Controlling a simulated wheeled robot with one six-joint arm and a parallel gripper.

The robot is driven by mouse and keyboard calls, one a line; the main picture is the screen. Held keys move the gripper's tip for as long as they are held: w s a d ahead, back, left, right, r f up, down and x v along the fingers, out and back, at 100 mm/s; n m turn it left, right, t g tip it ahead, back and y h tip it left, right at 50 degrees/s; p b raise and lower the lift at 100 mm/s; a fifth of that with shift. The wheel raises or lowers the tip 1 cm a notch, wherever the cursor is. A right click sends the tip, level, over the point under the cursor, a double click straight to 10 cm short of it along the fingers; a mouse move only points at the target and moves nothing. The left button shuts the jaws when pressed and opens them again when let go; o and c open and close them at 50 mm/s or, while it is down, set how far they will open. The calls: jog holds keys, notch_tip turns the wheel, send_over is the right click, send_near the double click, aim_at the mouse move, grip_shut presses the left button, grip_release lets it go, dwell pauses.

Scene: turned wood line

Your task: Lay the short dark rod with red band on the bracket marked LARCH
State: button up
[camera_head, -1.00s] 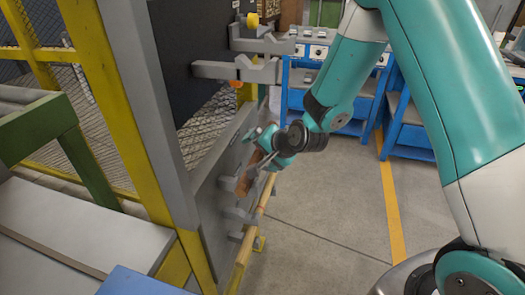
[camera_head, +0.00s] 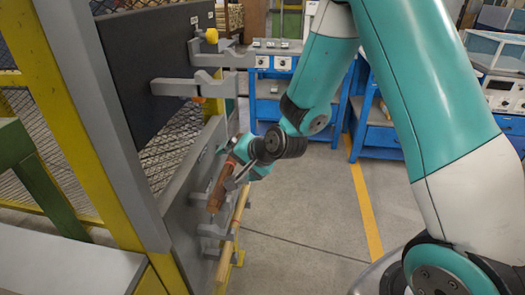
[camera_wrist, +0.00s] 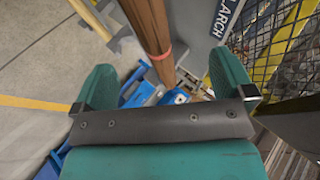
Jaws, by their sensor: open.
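The dark brown rod (camera_head: 216,192) is at the upper of the low brackets on the grey panel, slanting towards the camera. In the wrist view the rod (camera_wrist: 150,22) runs between my fingers and shows a red band (camera_wrist: 160,55). My gripper (camera_head: 240,170) is at the rod's far end in the head view. In the wrist view my gripper (camera_wrist: 165,72) is open, with a finger on each side of the rod and gaps between. The LARCH label (camera_wrist: 225,18) is on the grey panel just right of the rod. Whether the rod rests fully on its bracket is hidden.
A pale rod (camera_head: 233,235) lies lower, on brackets (camera_head: 212,231). Higher grey brackets (camera_head: 185,87) jut out above, one near a yellow-ended rod (camera_head: 211,36). A yellow post and mesh stand left. Blue benches (camera_head: 268,108) are behind; the floor right is clear.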

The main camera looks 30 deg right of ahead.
jog(key=b+v, duration=0.6)
jog(key=v, duration=0.8)
jog(key=s+a+r+n+g+p, duration=0.4)
jog(key=s+a+r+n+p, duration=0.1)
jog(key=s+n, duration=0.3)
jog(key=s+a+r+n+g+p, duration=0.4)
jog(key=s+n, duration=0.4)
jog(key=s, duration=0.2)
jog(key=shift+a+r+g+p, duration=0.35)
jog(key=shift+a+r+g, duration=0.15)
jog(key=shift+a, duration=0.2)
jog(key=shift+s+f, duration=0.1)
jog(key=shift+f, duration=0.05)
jog(key=shift+c, duration=0.2)
